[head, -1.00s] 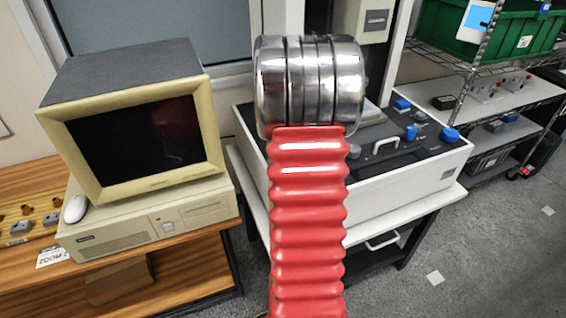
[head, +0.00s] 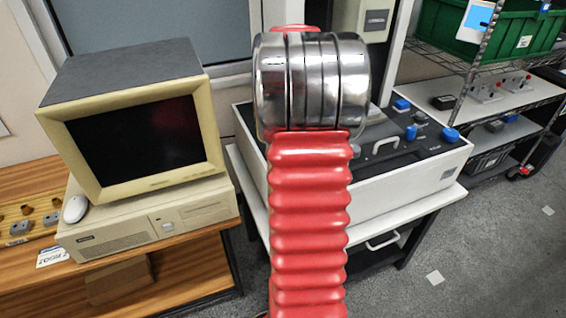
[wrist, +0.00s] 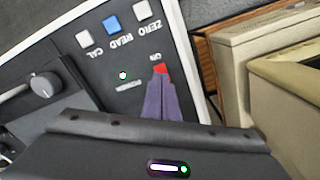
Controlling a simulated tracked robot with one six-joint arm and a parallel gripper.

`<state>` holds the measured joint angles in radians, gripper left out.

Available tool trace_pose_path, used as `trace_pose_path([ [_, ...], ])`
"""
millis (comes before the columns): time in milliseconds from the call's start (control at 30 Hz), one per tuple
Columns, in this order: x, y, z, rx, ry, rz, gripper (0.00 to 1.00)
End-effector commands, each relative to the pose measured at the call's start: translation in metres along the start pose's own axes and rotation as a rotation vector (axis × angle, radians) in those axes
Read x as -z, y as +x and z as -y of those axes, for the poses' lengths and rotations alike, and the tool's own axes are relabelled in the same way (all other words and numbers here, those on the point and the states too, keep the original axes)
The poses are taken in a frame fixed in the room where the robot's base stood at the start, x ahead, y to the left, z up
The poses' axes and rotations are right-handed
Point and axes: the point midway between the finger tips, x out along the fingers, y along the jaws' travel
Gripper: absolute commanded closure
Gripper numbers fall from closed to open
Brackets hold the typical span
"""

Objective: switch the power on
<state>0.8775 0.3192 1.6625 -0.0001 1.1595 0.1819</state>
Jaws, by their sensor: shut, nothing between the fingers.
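In the wrist view, a dark control panel (wrist: 100,62) fills the upper left, its lettering upside down. A small red switch (wrist: 160,69) sits beside the word ON. The word POWER is to its left, with a small bright whitish-green dot (wrist: 123,75) beside it. My gripper (wrist: 160,78) is shut and empty. Its purple-grey fingertips are right at the red switch and cover part of it. I cannot tell whether they touch it or which way it is tipped. In the head view my red arm hides the switch and gripper.
The ZERO, READ and CAL buttons, including a blue one (wrist: 111,25), and a grey knob (wrist: 45,85) are close by. In the head view, a computer monitor (head: 135,140) stands left of the white machine (head: 420,170), and wire shelves stand right.

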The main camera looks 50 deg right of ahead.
Motion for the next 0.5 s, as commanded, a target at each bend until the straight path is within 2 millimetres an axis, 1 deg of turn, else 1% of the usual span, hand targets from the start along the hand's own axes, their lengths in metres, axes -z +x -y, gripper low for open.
trace_pose_path([
  [300, 0.000, -0.018, 0.000, 0.000, 0.000, -0.001, 1.00],
  [500, 0.000, -0.024, 0.000, 0.000, 0.000, 0.000, 1.00],
])
